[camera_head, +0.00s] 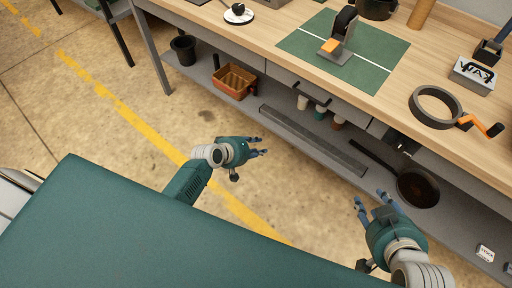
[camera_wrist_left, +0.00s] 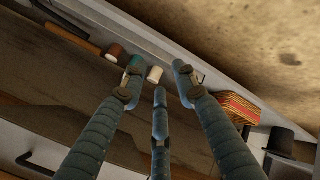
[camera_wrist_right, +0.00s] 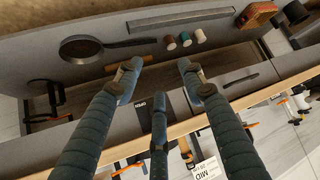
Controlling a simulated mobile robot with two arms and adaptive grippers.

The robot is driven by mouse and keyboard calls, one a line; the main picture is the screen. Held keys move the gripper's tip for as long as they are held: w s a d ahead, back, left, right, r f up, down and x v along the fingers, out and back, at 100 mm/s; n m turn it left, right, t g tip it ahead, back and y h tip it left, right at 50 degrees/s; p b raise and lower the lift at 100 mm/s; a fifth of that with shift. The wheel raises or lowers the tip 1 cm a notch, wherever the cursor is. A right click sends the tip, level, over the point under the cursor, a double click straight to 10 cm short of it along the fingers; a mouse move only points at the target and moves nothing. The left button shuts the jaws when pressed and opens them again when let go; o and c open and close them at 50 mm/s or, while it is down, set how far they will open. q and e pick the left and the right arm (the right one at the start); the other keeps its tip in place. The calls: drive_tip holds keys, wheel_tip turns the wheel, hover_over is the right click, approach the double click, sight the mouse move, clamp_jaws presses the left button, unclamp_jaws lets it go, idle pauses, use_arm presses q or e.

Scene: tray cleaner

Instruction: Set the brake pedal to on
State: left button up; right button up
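A small device with a grey base plate, a black upright arm and an orange block (camera_head: 331,46) stands on the green mat (camera_head: 384,68) on the workbench. It looks like the brake pedal, but I cannot tell for sure, nor can I tell its setting. My left gripper (camera_head: 261,147) is open and empty over the floor in front of the bench, well short of the device. It shows in the left wrist view (camera_wrist_left: 158,78) with fingers spread. My right gripper (camera_head: 371,200) is open and empty before the lower shelf, low and right of the mat. Its spread fingers fill the right wrist view (camera_wrist_right: 158,72).
A black ring with an orange crank (camera_head: 437,107) lies right of the mat. A drawer (camera_head: 289,78) is under the bench top. The lower shelf holds an orange-brown bin (camera_head: 234,82), several small cups, a long grey bar (camera_head: 313,141) and a pan (camera_head: 417,188). Floor before the bench is clear.

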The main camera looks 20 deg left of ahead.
use_arm(q)
drive_tip(key=shift+s+f, duration=0.2)
drive_tip(key=shift+f, duration=0.05)
idle(0.3)
use_arm(e)
drive_tip(key=w+a+f+t+b, duration=0.2)
drive_tip(key=w+f+t+b, duration=0.15)
drive_tip(key=f+b, duration=1.15)
use_arm(q)
drive_tip(key=t+h+b, duration=0.5)
drive_tip(key=t+h, duration=0.1)
drive_tip(key=h, duration=0.3)
approach(324, 49)
drive_tip(key=shift+n, duration=0.4)
drive_tip(key=b+x, duration=0.1)
drive_tip(key=x, duration=1)
drive_tip(key=shift+b, duration=0.3)
drive_tip(key=shift+w+d, duration=0.15)
drive_tip(key=shift+w, duration=0.05)
use_arm(e)
drive_tip(key=w+a+r+t+y, duration=0.1)
drive_tip(key=w+r+t, duration=0.1)
drive_tip(key=r, duration=0.6)
drive_tip(key=w+a+r+t+y, duration=0.1)
drive_tip(key=w+r+t+y, duration=0.1)
drive_tip(key=r+t, duration=0.3)
wheel_tip(324, 49, up, 4)
drive_tip(key=shift+a+r, duration=0.1)
drive_tip(key=shift+a, duration=0.25)
